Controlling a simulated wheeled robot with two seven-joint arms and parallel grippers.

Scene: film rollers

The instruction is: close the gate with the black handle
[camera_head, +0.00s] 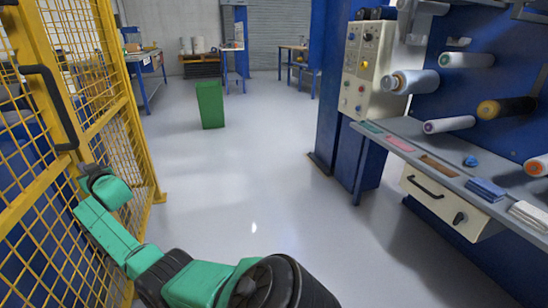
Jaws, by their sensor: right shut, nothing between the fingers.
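The gate (25,170) is a yellow-framed wire mesh panel along the left side of the head view. Its black handle (56,105) is a tall bar on the yellow frame at the far left. My right arm, green and black, reaches from the bottom middle up to the left. My right gripper (84,170) is small and partly hidden by its own wrist. It is shut and empty, close below and right of the handle's lower end. I cannot tell whether it touches the gate. My left gripper is out of view.
More yellow mesh fencing (120,145) stands just right of the handle. A green bin (210,105) stands on the open grey floor ahead. On the right is a blue machine with film rollers (466,60), a control panel (366,70) and a drawer (440,195). The middle floor is clear.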

